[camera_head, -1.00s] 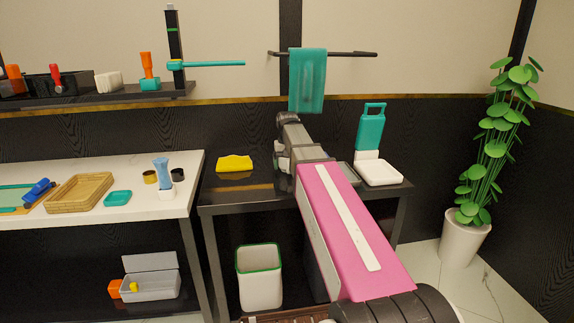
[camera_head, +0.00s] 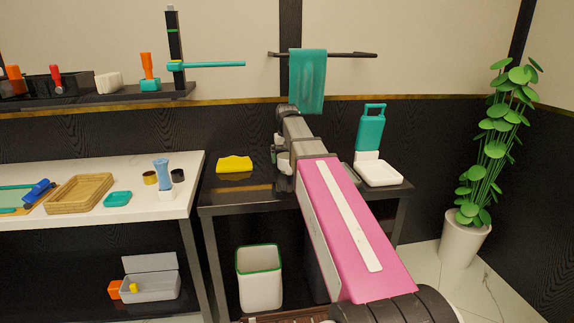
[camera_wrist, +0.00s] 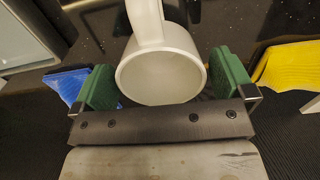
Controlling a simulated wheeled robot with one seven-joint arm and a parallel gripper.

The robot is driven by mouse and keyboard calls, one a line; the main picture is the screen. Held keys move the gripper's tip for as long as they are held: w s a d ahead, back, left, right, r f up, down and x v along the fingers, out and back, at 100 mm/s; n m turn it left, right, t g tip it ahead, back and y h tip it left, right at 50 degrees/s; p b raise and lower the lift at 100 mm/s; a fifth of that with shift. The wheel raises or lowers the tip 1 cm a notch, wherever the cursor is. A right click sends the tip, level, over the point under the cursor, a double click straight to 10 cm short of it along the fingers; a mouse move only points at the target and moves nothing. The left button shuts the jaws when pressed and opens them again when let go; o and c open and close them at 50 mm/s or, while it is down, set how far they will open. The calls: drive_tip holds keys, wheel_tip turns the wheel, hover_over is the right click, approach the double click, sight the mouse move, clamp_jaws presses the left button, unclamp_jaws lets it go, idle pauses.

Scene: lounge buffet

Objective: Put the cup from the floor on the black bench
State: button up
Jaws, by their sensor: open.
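The white cup (camera_wrist: 162,52) shows in the wrist view, its round mouth facing the camera and its handle pointing up the picture. My gripper (camera_wrist: 165,82) is open around it, with a green finger pad on each side and a narrow gap to the cup. Behind the cup is the dark speckled top of the black bench (camera_head: 232,190); I cannot tell for sure whether the cup rests on it. In the head view my gripper (camera_head: 281,158) is low over the middle of the bench, and the cup cannot be made out there.
A yellow cloth (camera_head: 235,164) lies left of my gripper on the bench. A white scale-like tray (camera_head: 379,173) with a teal-topped stand is to the right. A teal towel (camera_head: 307,80) hangs behind. A white bin (camera_head: 260,278) stands below. A white table (camera_head: 130,220) is at the left.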

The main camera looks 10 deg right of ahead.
sight(287, 157)
wheel_tip(287, 157, up, 9)
drive_tip(key=shift+f, duration=0.15)
idle(0.5)
